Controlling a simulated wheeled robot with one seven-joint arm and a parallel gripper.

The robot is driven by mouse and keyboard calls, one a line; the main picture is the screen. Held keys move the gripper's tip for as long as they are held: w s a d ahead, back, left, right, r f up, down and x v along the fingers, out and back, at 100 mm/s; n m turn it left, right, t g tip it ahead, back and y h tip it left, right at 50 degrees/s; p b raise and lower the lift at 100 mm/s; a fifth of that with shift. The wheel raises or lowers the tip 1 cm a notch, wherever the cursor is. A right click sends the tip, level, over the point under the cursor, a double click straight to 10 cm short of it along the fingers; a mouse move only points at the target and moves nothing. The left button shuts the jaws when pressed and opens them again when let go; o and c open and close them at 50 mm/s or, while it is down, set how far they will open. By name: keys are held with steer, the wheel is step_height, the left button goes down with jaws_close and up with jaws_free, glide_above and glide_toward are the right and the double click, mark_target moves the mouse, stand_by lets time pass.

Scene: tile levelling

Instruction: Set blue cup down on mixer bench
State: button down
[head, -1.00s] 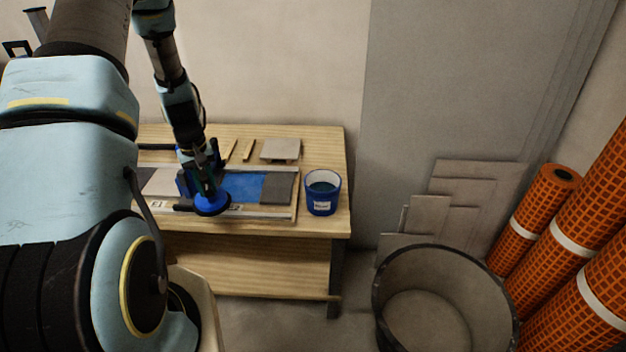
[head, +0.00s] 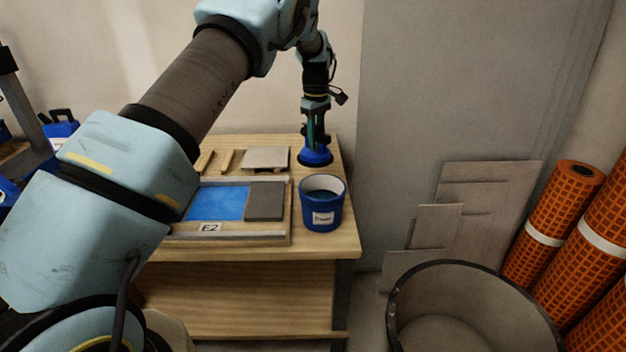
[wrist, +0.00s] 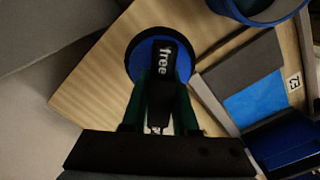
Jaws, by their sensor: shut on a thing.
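The blue cup (head: 316,157) is a round blue suction disc with a dark rim. My gripper (head: 316,139) is shut on its handle, from above. In the head view the cup is over the back right corner of a wooden bench (head: 338,240); whether it touches the top I cannot tell. In the wrist view the cup (wrist: 131,62) lies beyond the fingers of my gripper (wrist: 160,82), against bare wood (wrist: 90,92). Its dark handle reads "free". No mixer shows, so I cannot tell whether this is the mixer bench.
A blue bucket (head: 322,215) stands at the bench's right edge, in front of the cup. Left of it is a framed panel (head: 290,225) tagged E2. A grey tile (head: 265,157) and wood strips lie behind. A large tub (head: 395,300) and orange rolls (head: 550,220) are right.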

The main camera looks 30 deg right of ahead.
mark_target(315, 165)
steer(key=shift+f+p, duration=0.4)
steer(key=shift+f, duration=3.95)
steer(key=shift+f, duration=0.1)
steer(key=c, duration=0.7)
jaws_free()
step_height(315, 165, up, 12)
steer(key=shift+a+r+b, duration=0.1)
steer(key=shift+r+b, duration=0.05)
steer(key=shift+b, duration=0.4)
